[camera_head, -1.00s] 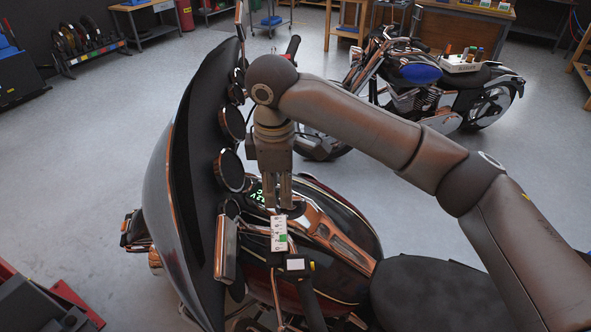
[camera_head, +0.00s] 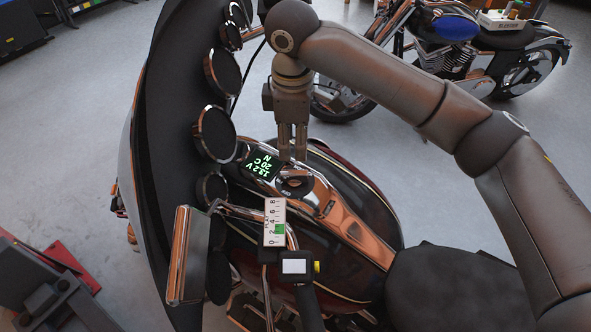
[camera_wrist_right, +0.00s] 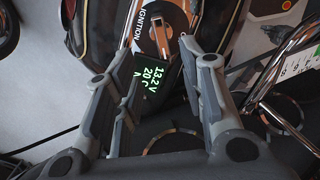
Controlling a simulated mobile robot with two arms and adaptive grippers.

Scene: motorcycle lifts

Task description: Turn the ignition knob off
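The ignition knob (camera_head: 296,187) is a dark round piece on the chrome tank console of the near motorcycle, just below the lit display (camera_head: 262,164). In the right wrist view, a copper-coloured lever on a dark disc, beside the word IGNITION, looks like the knob (camera_wrist_right: 161,38). My right gripper (camera_head: 292,157) points down just above the knob, beside the display. In the wrist view its two fingers (camera_wrist_right: 155,70) are apart, with nothing held between them; the display shows through the gap. I cannot tell the knob's exact setting. My left gripper is out of view.
The handlebar carries a white gauge (camera_head: 274,222) and a small box with a pale screen (camera_head: 295,267). The dark fairing (camera_head: 160,130) with round gauges stands at left. A second motorcycle (camera_head: 455,55) stands behind. A black seat (camera_head: 440,285) lies at lower right.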

